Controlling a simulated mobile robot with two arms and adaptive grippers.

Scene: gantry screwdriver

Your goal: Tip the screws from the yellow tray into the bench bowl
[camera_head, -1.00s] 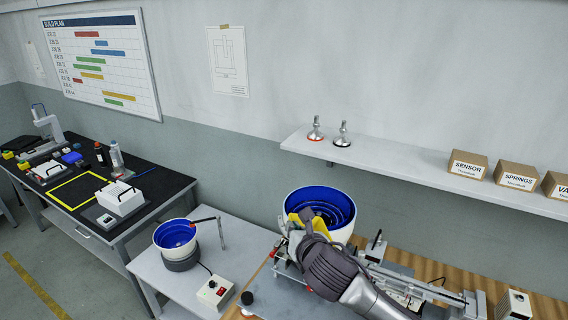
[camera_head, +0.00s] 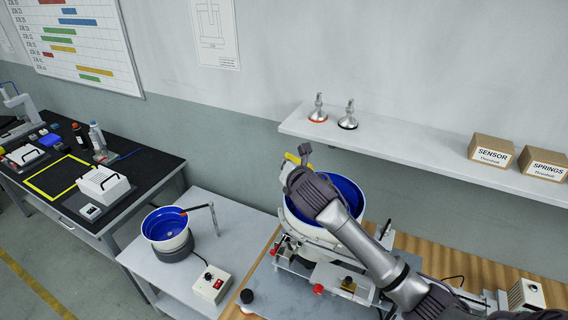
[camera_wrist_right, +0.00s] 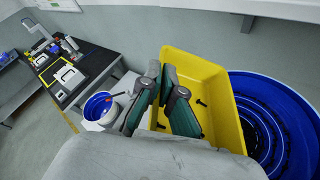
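My right gripper (camera_head: 293,170) holds the yellow tray (camera_head: 303,154) high at the left of the large blue-lined bowl (camera_head: 349,190) on the wooden-topped bench. In the right wrist view the fingers of the gripper (camera_wrist_right: 165,100) are shut on the side wall of the yellow tray (camera_wrist_right: 205,68). A few dark screws (camera_wrist_right: 202,102) lie on the tray's floor. The large bowl (camera_wrist_right: 290,97) is right beside and below the tray, with dark bits on its stepped inside. A smaller blue-lined bowl (camera_head: 166,226) stands on the grey side table. My left gripper is not in view.
A swing arm (camera_head: 213,215) and a control box (camera_head: 212,284) stand by the small bowl. Metal rails and fixtures (camera_head: 340,280) sit in front of the large bowl. A wall shelf (camera_head: 420,163) with suction-cup parts and cartons (camera_head: 491,150) runs above the bench.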

